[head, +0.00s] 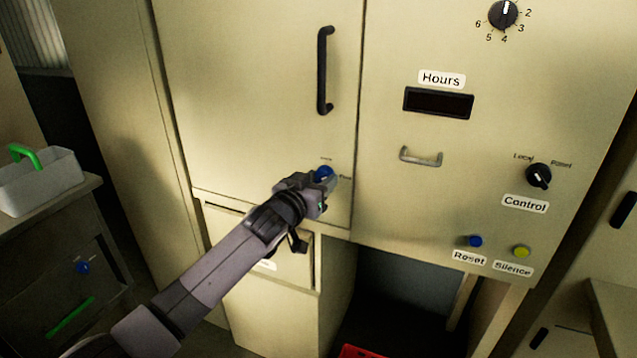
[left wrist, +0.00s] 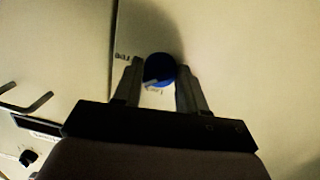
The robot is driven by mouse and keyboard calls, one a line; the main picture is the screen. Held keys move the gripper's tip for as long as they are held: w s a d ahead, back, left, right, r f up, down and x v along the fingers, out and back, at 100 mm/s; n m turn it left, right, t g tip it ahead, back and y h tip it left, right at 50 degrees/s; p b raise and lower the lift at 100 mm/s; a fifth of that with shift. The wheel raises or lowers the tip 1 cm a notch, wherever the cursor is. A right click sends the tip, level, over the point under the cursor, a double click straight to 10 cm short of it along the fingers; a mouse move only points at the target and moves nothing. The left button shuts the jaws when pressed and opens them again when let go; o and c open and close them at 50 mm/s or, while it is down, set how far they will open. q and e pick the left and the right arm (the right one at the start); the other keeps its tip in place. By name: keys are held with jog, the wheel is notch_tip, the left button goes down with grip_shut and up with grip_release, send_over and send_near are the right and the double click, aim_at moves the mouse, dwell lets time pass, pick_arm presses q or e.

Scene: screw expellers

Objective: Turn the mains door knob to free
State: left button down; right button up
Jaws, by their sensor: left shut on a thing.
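The mains door knob (head: 324,173) is a small blue round knob low on the right side of the cream cabinet door, below a long black handle. Small labels sit above it and to its right; the right one seems to read "Free". My left gripper (head: 318,186) is at the knob and partly covers it. In the left wrist view the blue knob (left wrist: 160,69) sits between the two fingertips of my left gripper (left wrist: 160,75), which are closed on its sides. A pale mark shows on the knob's face. My right gripper is not in view.
The black door handle (head: 324,70) stands out above the knob. To the right are a metal pull handle (head: 420,157), the Control knob (head: 538,175), and the Reset (head: 475,241) and Silence (head: 521,251) buttons. An open bay (head: 400,290) lies below. A tray with a green handle (head: 40,180) stands at left.

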pick_arm(q)
jog(key=m, duration=0.3)
jog(key=shift+r+y+p, duration=0.15)
jog(key=shift+y+p, duration=0.15)
jog(key=shift+p, duration=0.1)
jog(key=shift+m+y, duration=0.3)
jog(key=shift+m, duration=1.5)
jog(key=c, duration=0.6)
grip_release()
jog(key=shift+c, duration=0.2)
jog(key=shift+s+a+p, duration=0.3)
jog(key=shift+s+p, duration=0.05)
jog(key=shift+s, duration=0.25)
jog(key=shift+v, duration=2.85)
